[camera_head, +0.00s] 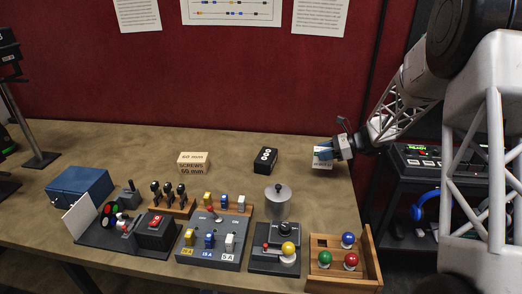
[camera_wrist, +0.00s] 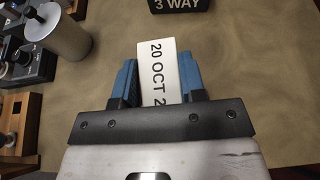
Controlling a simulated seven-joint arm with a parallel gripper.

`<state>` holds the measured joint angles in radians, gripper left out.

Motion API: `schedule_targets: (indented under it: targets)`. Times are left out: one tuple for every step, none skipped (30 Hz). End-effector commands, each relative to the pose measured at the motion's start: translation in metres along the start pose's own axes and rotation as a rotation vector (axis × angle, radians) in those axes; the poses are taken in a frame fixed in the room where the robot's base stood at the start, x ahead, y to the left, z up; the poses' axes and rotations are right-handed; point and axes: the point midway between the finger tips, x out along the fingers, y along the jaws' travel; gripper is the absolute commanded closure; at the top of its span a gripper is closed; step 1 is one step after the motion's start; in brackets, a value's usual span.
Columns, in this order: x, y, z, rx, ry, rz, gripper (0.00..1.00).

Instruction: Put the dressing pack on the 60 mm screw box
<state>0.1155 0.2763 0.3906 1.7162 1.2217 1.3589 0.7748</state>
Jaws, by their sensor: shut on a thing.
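My gripper (camera_head: 326,153) is at the right side of the table, its blue fingers shut on a white pack (camera_head: 321,163), which I take as the dressing pack. In the wrist view the pack (camera_wrist: 158,68) sits between the two fingers (camera_wrist: 160,75) and shows the print "20 OCT 2", the rest hidden by my gripper. I cannot tell whether the pack touches the table. The 60 mm screw box (camera_head: 193,163), tan with "60 mm SCREWS" on it, stands at the back left of the table, well left of my gripper.
A black box (camera_head: 265,160) marked "3 WAY" in the wrist view (camera_wrist: 180,5) stands between the screw box and my gripper. A metal canister (camera_head: 278,203), switch panels (camera_head: 212,241) and a wooden tray with coloured balls (camera_head: 372,262) fill the front. The back strip of table is mostly clear.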

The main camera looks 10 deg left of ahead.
Motion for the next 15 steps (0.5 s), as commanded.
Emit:
schedule_targets:
  targets:
    - [0.000,0.000,0.000,0.000,0.000,0.000,0.85]
    - [0.000,0.000,0.000,0.000,0.000,0.000,0.85]
    - [0.001,0.000,0.001,0.000,0.000,0.000,0.85]
    - [0.002,0.000,0.001,-0.001,0.000,0.000,0.85]
    - [0.003,0.000,0.002,-0.001,0.000,0.000,0.85]
    - [0.005,0.000,0.003,-0.001,0.001,0.000,0.85]
    - [0.006,0.001,0.004,-0.002,0.001,0.000,0.85]
    - [0.009,0.001,0.005,-0.002,0.001,0.000,0.85]
    - [0.012,0.001,0.008,-0.003,0.001,0.000,0.85]
    - [0.015,0.002,0.009,-0.003,0.001,0.000,0.85]
    - [0.019,0.002,0.012,-0.004,0.001,0.000,0.85]
    - [0.025,0.003,0.015,-0.005,0.001,0.001,0.85]
    - [0.030,0.004,0.018,-0.005,0.002,0.002,0.85]
    - [0.034,0.004,0.021,-0.006,0.002,0.002,0.85]
    - [0.042,0.005,0.025,-0.007,0.003,0.002,0.85]
